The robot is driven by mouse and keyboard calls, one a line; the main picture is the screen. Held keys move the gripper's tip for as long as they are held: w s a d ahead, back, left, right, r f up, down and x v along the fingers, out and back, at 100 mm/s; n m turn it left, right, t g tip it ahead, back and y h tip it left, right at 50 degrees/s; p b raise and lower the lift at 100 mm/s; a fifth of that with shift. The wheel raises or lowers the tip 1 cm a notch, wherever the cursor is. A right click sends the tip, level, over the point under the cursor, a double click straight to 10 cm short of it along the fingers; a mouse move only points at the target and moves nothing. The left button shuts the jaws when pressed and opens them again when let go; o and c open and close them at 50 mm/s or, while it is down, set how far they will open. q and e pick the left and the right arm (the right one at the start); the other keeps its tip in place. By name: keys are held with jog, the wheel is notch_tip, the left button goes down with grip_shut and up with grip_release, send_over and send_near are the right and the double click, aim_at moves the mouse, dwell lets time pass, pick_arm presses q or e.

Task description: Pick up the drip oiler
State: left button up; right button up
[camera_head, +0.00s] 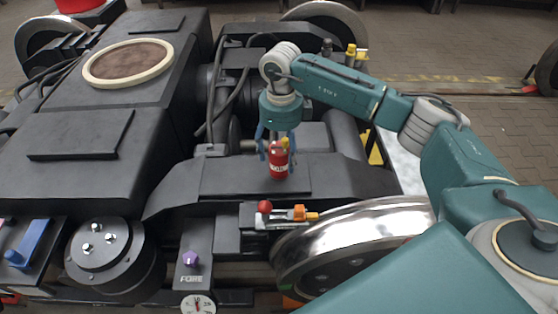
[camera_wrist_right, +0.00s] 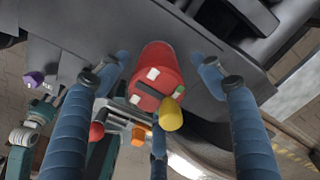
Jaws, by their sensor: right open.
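The drip oiler, a red body with a yellow part, stands on a dark flat plate of the bogie in the middle of the head view (camera_head: 278,162). My right gripper (camera_head: 276,147) comes down over it from above, with blue fingers spread beside it. In the right wrist view the oiler (camera_wrist_right: 158,68) lies between the open fingers of the right gripper (camera_wrist_right: 158,82). Gaps show between the side fingers and the red body. The third finger is below it, near the yellow part, and I cannot tell whether it touches.
A small bracket with a red ball (camera_head: 265,207) and an orange fitting (camera_head: 300,213) sits in front of the plate. A shiny wheel (camera_head: 350,240) is at the lower right.

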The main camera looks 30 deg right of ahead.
aim_at(279, 165)
jog(key=f, duration=0.5)
jog(key=shift+w+a+f, duration=0.15)
jog(key=shift+a, duration=0.05)
jog(key=c, duration=1.4)
